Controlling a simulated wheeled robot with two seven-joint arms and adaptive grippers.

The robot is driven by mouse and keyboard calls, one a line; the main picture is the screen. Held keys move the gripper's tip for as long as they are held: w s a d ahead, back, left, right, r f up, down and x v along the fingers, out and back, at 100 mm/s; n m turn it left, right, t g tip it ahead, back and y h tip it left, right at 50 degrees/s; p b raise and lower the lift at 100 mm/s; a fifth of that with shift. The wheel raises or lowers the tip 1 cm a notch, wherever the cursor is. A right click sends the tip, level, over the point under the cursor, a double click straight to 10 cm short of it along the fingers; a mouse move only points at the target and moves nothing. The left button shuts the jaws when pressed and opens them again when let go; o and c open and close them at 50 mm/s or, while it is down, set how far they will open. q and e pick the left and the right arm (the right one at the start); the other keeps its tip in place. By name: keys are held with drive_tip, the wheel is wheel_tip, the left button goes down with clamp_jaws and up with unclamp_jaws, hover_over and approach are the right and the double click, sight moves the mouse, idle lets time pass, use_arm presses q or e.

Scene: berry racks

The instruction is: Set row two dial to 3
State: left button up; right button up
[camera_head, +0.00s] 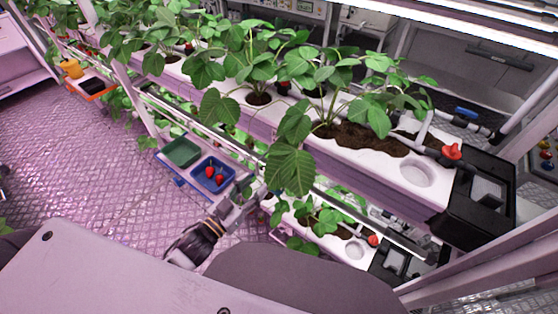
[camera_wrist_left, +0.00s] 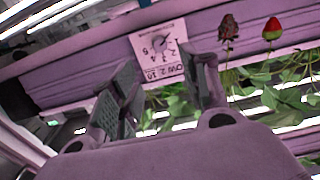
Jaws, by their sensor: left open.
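The row two dial (camera_wrist_left: 158,43) is a small round knob on a pale label plate (camera_wrist_left: 163,68), fixed to the purple face of a rack trough in the left wrist view. The plate's print appears upside down and includes "ROW 2". The dial's setting is too small to read. My left gripper (camera_wrist_left: 168,64) is open and empty, its fingers on either side of the plate in the picture, and no contact with the dial shows. In the head view my left gripper (camera_head: 238,203) is low beside the rack, and the dial cannot be made out.
A dark berry (camera_wrist_left: 229,28) and a red berry (camera_wrist_left: 272,29) hang right of the dial. In the head view a blue tray (camera_head: 228,173) with red berries and a green tray (camera_head: 182,153) lie beside the gripper. Leafy plants fill the upper trough (camera_head: 340,157) above it.

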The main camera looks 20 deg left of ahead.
sight(282, 158)
use_arm(q)
drive_tip(key=shift+x, duration=4.75)
drive_tip(key=shift+p+x, duration=0.3)
drive_tip(key=shift+x, duration=1.05)
drive_tip(key=shift+w+d, duration=0.15)
drive_tip(key=shift+w, duration=0.3)
use_arm(e)
drive_tip(key=shift+s+a+r, duration=0.3)
drive_tip(key=shift+s+a, duration=0.1)
drive_tip(key=shift+s, duration=0.1)
drive_tip(key=shift+s, duration=0.1)
